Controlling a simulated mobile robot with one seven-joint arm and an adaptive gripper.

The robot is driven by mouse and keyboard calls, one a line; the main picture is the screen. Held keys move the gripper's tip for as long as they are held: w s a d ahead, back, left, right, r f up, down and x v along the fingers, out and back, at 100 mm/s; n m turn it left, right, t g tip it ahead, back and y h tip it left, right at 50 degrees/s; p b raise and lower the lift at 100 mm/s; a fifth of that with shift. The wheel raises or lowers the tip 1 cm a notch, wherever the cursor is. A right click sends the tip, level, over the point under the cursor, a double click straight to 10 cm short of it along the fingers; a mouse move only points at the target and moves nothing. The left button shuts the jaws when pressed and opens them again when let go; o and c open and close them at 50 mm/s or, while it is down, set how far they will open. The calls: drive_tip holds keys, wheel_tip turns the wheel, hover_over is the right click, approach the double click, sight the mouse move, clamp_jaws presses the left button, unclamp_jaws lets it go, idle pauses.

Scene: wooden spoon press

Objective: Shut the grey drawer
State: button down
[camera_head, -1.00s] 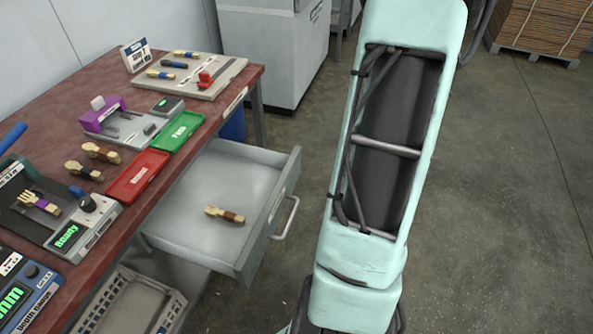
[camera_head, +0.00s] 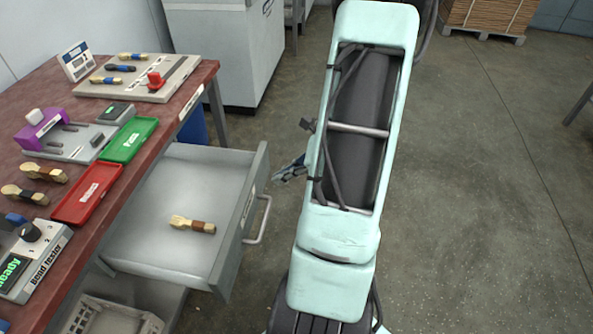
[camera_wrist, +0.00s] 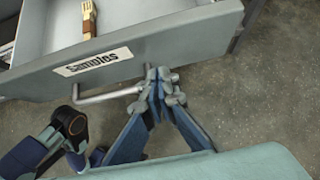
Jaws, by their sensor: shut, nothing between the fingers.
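The grey drawer (camera_head: 150,247) is pulled out from under the red-brown bench, with one wooden piece (camera_head: 192,225) with a dark band lying inside. Its front also shows in the wrist view (camera_wrist: 180,45), with a "samples" label and a bar handle (camera_wrist: 112,94); the handle is on the drawer's right face in the head view (camera_head: 262,222). My gripper (camera_wrist: 158,78) is shut and empty, its tips close to the right end of the handle; I cannot tell whether they touch. In the head view my gripper (camera_head: 285,172) is partly hidden by my arm, right of the drawer front.
The bench (camera_head: 205,75) carries a green tray (camera_head: 130,140), a red tray (camera_head: 88,192), testers and several wooden pieces. A light crate (camera_head: 110,318) sits below the drawer. A grey cabinet (camera_head: 222,55) stands behind.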

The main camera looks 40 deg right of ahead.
sight(258, 179)
drive_tip(key=shift+w+a+r, duration=0.1)
drive_tip(key=shift+w+a, duration=0.45)
drive_tip(key=shift+w, duration=0.2)
drive_tip(key=shift+w+a+r, duration=0.1)
drive_tip(key=shift+w+a, duration=0.45)
drive_tip(key=shift+w, duration=0.15)
drive_tip(key=w+a, duration=0.5)
drive_tip(key=w, duration=0.2)
drive_tip(key=w+a, duration=0.6)
drive_tip(key=w, duration=0.1)
drive_tip(key=w+a, duration=0.6)
drive_tip(key=w, duration=0.2)
drive_tip(key=shift+w+a, duration=0.1)
drive_tip(key=shift+a, duration=0.1)
drive_tip(key=shift+w+a, duration=0.1)
drive_tip(key=shift+w+r, duration=0.1)
drive_tip(key=shift+r, duration=0.05)
